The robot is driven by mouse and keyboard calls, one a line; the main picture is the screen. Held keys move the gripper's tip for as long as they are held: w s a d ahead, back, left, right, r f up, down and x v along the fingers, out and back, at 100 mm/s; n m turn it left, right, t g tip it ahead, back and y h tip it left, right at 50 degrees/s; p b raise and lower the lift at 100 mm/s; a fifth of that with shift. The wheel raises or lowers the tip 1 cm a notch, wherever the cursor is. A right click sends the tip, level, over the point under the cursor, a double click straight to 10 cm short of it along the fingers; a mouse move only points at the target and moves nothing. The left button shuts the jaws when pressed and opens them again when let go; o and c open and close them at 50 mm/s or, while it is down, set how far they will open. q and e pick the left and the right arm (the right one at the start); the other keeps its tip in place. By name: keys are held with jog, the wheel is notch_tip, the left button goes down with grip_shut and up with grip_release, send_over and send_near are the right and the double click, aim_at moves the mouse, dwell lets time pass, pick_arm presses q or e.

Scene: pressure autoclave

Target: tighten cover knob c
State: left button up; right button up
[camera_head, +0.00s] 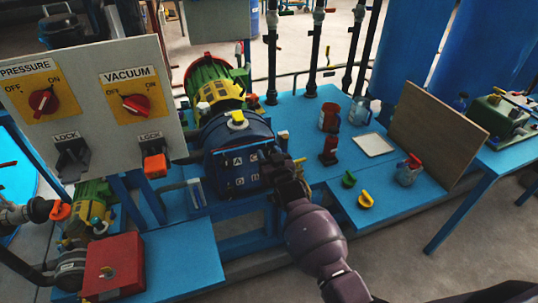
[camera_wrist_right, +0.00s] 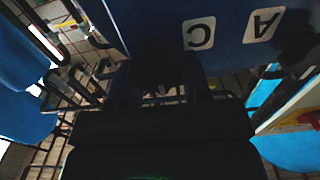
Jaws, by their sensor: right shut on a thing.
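The blue autoclave (camera_head: 232,140) stands on the blue bench, with its cover (camera_head: 238,172) facing me. White letter plates mark the cover, and in the right wrist view the C plate (camera_wrist_right: 199,33) and the A plate (camera_wrist_right: 264,24) show upside down. My right gripper (camera_head: 280,163) is at the right side of the cover, shut on cover knob c beside the C plate. The knob itself is hidden by the dark fingers, which also show in the right wrist view (camera_wrist_right: 165,75). My left gripper is not in view.
A panel (camera_head: 95,95) with red PRESSURE and VACUUM knobs stands at left, above a red box (camera_head: 113,265).

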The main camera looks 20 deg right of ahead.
jog(key=o, duration=0.9)
jog(key=shift+s, duration=0.1)
jog(key=s+p, duration=0.1)
jog(key=s, duration=0.9)
jog(key=shift+s+d, duration=0.15)
jog(key=shift+s, duration=0.15)
jog(key=s+d+f+g, duration=0.2)
jog(key=s+f, duration=0.1)
jog(key=s, duration=0.6)
jog(key=s+d+f+g, duration=0.2)
jog(key=s+f, duration=0.2)
jog(key=s, duration=0.5)
jog(key=s+d+f+g, duration=0.2)
jog(key=s+d+f, duration=0.1)
jog(key=s, duration=0.7)
jog(key=shift+s+f+n+g+h, duration=0.1)
jog(key=shift+f+n+g+h, duration=0.3)
jog(key=shift+f, duration=0.05)
